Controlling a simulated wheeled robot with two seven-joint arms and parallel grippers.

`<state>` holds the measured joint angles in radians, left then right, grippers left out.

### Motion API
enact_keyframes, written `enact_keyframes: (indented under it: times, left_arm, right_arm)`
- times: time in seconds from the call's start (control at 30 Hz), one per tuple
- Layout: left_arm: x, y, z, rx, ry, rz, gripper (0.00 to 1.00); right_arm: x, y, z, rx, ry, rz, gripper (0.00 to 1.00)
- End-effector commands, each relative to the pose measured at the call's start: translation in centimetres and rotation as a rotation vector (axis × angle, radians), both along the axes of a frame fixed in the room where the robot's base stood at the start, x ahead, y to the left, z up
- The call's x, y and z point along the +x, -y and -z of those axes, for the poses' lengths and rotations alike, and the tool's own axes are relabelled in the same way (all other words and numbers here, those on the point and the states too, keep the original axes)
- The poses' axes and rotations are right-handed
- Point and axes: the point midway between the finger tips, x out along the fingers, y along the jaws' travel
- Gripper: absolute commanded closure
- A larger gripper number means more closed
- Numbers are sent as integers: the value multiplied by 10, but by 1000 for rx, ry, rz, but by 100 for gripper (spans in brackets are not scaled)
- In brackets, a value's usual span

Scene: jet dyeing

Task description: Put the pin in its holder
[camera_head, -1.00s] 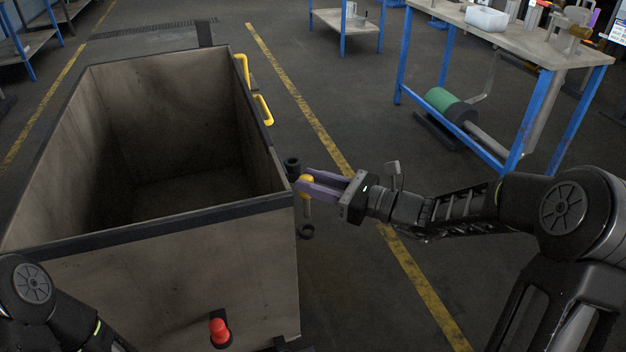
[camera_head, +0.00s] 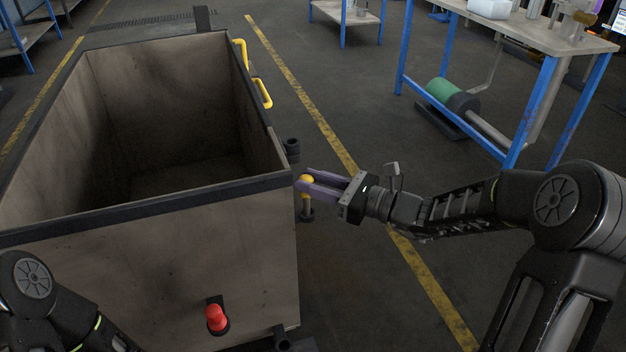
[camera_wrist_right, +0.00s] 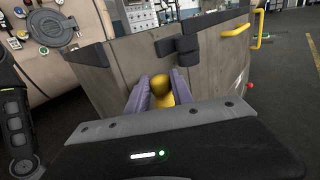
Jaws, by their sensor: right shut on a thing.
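The pin (camera_head: 306,184) has a yellow knob and a thin shank hanging down. My right gripper (camera_head: 309,185) is shut on its knob, beside the cart's near right corner. In the right wrist view the yellow knob (camera_wrist_right: 161,90) sits between the purple fingers. Two black ring-like fittings show by the cart's right side, an upper one (camera_head: 292,150) and a lower one (camera_head: 307,215). Either may be the holder; I cannot tell which. The shank's lower end overlaps the lower ring in the picture, but whether it is inside is unclear. My left gripper is out of view.
The open, empty cart (camera_head: 150,205) has dark rims, yellow handles (camera_head: 262,93) and a red knob (camera_head: 216,318) on its near face. A blue-legged table (camera_head: 530,110) stands at the right, with a green roll (camera_head: 440,90) below. The floor between is clear.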

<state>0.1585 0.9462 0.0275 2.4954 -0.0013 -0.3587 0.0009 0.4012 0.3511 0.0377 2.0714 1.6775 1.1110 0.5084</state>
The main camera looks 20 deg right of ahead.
Motion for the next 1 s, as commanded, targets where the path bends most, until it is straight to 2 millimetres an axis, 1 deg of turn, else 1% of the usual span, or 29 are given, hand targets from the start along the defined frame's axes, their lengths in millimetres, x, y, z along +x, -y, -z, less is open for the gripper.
enact_keyframes:
  times: [0.03, 0.6, 0.8, 1.0]
  left_arm:
    - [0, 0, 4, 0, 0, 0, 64]
    - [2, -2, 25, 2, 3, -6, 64]
    - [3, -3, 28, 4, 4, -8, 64]
    - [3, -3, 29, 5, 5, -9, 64]
  right_arm:
    - [0, 0, 5, 1, 1, 0, 100]
    - [0, 0, 34, 0, 0, 0, 100]
    - [0, 0, 39, 0, 0, 0, 100]
    - [0, 0, 40, 0, 0, 0, 100]
